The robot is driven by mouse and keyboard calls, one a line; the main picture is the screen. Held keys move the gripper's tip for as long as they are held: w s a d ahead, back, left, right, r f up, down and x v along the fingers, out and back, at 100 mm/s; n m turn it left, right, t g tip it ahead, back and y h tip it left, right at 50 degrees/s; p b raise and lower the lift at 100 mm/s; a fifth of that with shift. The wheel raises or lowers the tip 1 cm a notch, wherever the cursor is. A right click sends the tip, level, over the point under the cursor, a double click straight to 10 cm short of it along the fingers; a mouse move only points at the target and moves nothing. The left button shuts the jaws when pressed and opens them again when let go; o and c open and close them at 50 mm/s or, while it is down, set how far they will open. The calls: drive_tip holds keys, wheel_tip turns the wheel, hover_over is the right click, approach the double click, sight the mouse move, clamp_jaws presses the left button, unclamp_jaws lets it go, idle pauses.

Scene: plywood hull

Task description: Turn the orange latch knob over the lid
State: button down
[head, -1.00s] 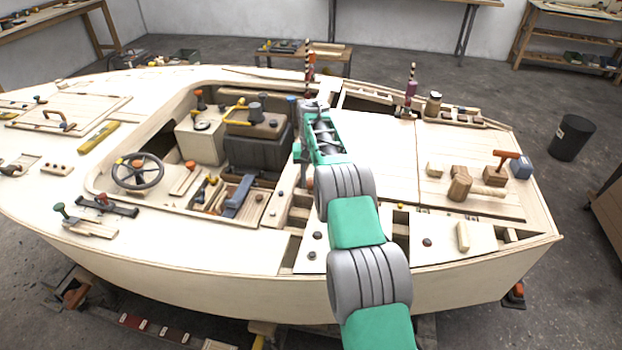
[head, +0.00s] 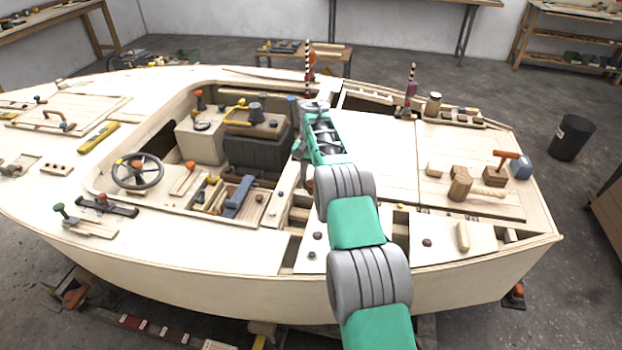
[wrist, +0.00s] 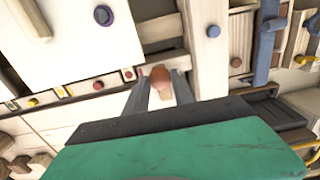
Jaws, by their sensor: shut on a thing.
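In the wrist view, the orange latch knob (wrist: 160,80) is a rounded orange-brown end on a paler wooden piece. My gripper (wrist: 161,92) has its two grey fingers on either side of it and is shut on it. In the head view, my gripper (head: 299,152) is at the edge of the cockpit opening, and my own arm hides the knob there. A smooth pale panel (wrist: 70,55) lies left of the knob in the wrist view; I cannot tell for sure whether it is the lid.
A purple knob (wrist: 104,15) and a strip with small coloured buttons (wrist: 97,84) lie near my gripper. A blue lever (wrist: 266,45) is to the right. In the head view, a steering wheel (head: 138,171) stands to the left and a wooden mallet (head: 462,186) lies to the right.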

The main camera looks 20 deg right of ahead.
sight(311, 182)
drive_tip(key=c, duration=1.1)
unclamp_jaws()
drive_tip(key=shift+o, duration=0.2)
wheel_tip(311, 182, up, 8)
drive_tip(key=shift+f+b, duration=0.1)
drive_tip(key=shift+b, duration=0.2)
